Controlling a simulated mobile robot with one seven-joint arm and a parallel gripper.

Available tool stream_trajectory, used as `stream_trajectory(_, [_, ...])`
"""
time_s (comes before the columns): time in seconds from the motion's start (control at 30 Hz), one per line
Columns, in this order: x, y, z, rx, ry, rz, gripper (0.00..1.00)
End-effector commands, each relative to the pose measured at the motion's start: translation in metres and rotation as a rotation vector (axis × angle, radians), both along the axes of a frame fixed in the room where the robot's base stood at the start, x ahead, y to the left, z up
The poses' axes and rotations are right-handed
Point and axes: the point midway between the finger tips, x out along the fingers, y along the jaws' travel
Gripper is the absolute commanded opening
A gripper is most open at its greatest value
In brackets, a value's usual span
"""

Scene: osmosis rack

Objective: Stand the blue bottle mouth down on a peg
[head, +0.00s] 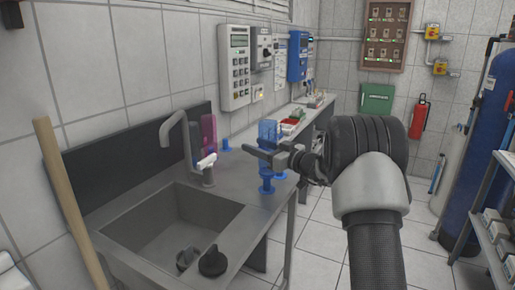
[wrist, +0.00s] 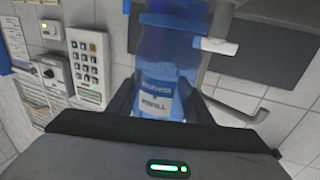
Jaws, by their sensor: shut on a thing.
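The blue bottle (head: 268,131) is see-through and stands about upright above the sink counter in the head view. In the wrist view the blue bottle (wrist: 158,82) shows a pale label and sits between the two fingers. My gripper (head: 267,156) is shut on it; its fingers also show in the wrist view (wrist: 160,100). I cannot tell whether bottle and peg touch.
A pink bottle (head: 208,131) stands behind the tap (head: 189,140). Another blue peg (head: 225,146) is beside it. The sink basin (head: 180,222) lies in front left. A red-and-white tray (head: 290,125) is farther back. A wooden pole (head: 66,200) leans at the left.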

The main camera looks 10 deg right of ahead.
Motion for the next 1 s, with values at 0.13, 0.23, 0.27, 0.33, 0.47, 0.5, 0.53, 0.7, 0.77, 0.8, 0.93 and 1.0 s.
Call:
stream_trajectory(0.13, [0.000, 0.000, -0.005, 0.000, -0.001, 0.000, 0.24])
stream_trajectory(0.23, [0.000, 0.000, -0.007, 0.000, -0.001, 0.000, 0.24])
stream_trajectory(0.27, [0.000, 0.000, -0.007, 0.000, -0.001, 0.000, 0.24])
stream_trajectory(0.33, [0.000, 0.000, -0.009, 0.000, -0.001, 0.000, 0.24])
stream_trajectory(0.47, [0.000, 0.000, -0.011, 0.001, -0.001, 0.000, 0.24])
stream_trajectory(0.5, [0.000, 0.000, -0.012, 0.001, -0.001, 0.000, 0.24])
stream_trajectory(0.53, [0.000, 0.000, -0.012, 0.001, -0.001, 0.000, 0.24])
stream_trajectory(0.7, [0.000, 0.000, -0.011, 0.001, -0.001, 0.000, 0.24])
stream_trajectory(0.77, [0.000, 0.000, -0.011, 0.000, 0.000, 0.000, 0.24])
stream_trajectory(0.8, [0.000, 0.000, -0.011, 0.000, 0.000, 0.000, 0.24])
stream_trajectory(0.93, [0.000, 0.000, -0.012, 0.000, 0.000, 0.000, 0.24])
stream_trajectory(1.0, [0.000, 0.000, -0.014, 0.000, 0.000, 0.000, 0.24])
